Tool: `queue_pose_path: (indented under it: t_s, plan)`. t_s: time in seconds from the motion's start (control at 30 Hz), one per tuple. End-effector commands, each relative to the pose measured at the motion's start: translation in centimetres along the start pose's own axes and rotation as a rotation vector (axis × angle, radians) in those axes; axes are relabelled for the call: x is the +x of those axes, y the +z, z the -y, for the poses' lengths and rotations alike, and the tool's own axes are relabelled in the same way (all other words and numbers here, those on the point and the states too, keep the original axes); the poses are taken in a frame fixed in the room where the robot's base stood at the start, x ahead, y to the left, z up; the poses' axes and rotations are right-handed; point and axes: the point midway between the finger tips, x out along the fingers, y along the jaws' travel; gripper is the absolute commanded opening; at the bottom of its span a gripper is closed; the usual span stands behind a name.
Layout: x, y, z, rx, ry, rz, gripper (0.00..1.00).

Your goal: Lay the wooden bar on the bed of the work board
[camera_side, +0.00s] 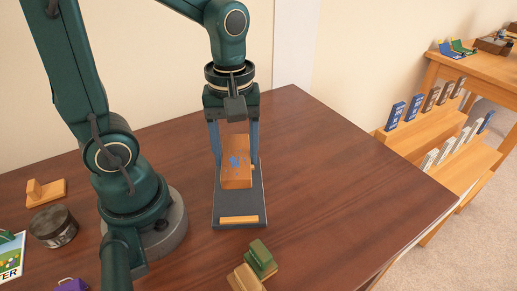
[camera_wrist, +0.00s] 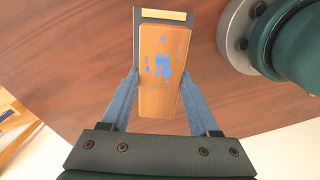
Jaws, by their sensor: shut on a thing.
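The wooden bar (camera_side: 237,172) is orange-brown with blue paint marks on its top. My gripper (camera_side: 234,148) is shut on it, one blue finger on each side. The grey work board (camera_side: 240,208) lies on the table below, with a pale wooden strip across its near end. The bar is over the board, lengthwise along it; I cannot tell whether it touches the bed. In the wrist view the bar (camera_wrist: 162,65) sits between the fingers (camera_wrist: 158,98), slightly tilted against the board (camera_wrist: 137,30), and hides most of it.
A green and tan wooden piece (camera_side: 255,265) lies near the table's front edge. A round dark tin (camera_side: 53,226) and a small wooden block (camera_side: 46,192) are at the left. The table right of the board is clear (camera_side: 340,180). Shelves with upright cards (camera_side: 440,125) stand beyond.

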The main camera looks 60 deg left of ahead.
Motion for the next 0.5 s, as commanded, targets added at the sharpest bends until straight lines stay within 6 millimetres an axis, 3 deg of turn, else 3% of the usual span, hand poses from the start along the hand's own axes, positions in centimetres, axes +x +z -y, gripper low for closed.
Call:
queue_pose_path:
  t_s: [0.5]
  plan:
    - [4.9, 0.1, 0.1, 0.000, -0.005, 0.003, 0.00]
